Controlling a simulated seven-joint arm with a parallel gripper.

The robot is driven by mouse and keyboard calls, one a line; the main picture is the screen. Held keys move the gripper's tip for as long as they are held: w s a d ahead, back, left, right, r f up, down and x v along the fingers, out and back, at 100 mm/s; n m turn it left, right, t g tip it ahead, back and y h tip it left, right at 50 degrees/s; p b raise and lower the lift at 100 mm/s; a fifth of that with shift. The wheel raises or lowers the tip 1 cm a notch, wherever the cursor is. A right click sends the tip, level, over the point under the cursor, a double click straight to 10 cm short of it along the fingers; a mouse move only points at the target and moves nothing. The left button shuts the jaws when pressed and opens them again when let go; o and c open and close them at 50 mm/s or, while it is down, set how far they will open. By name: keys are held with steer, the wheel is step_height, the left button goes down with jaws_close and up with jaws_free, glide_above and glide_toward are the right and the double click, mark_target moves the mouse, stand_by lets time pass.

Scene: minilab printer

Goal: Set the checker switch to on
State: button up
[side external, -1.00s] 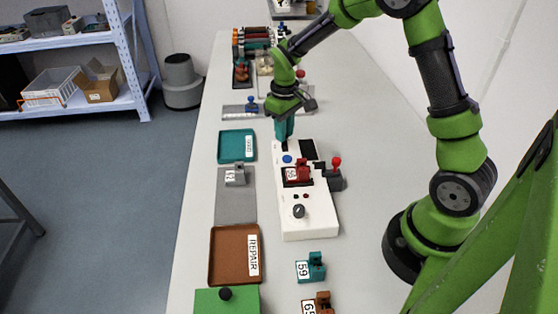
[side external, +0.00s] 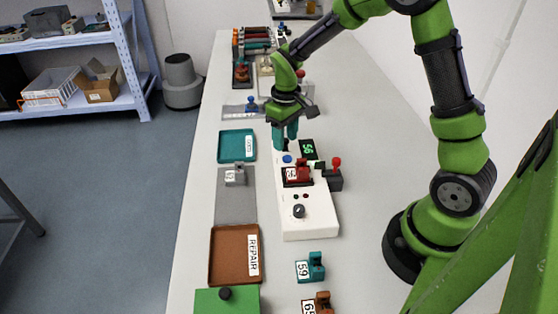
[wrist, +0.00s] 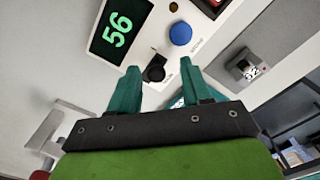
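The white checker (side external: 308,213) stands mid-table in the side external view. Its display (side external: 308,149) is lit with green digits, and reads 56 in the wrist view (wrist: 120,30). The black switch (wrist: 155,68) on the checker shows in the wrist view, beside the display and near a blue button (wrist: 180,34). My gripper (wrist: 161,68) is over that end of the checker, with its two teal fingers apart and nothing held. The switch lies between the fingertips in the picture; I cannot tell whether they touch it. My gripper hides the switch in the side external view (side external: 285,145).
A red block (side external: 303,170) sits on the checker, and a red-knobbed lever (side external: 336,170) stands at its right. A grey block (side external: 235,175) on a grey mat, a teal tray (side external: 237,146) and a brown repair tray (side external: 235,255) lie to the left.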

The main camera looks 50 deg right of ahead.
step_height(320, 180, up, 17)
stand_by(0.7)
steer(key=shift+w+f, duration=0.1)
steer(key=shift+w, duration=0.05)
steer(key=s+a+r+m+t+y, duration=0.1)
steer(key=s+a+m+t, duration=0.1)
steer(key=s, duration=0.6)
steer(key=s+a+m+t+y, duration=0.1)
steer(key=s+a+m+t, duration=0.1)
steer(key=s+a+t, duration=0.3)
steer(key=s, duration=0.4)
steer(key=shift+a+r, duration=0.2)
steer(key=shift+r, duration=0.15)
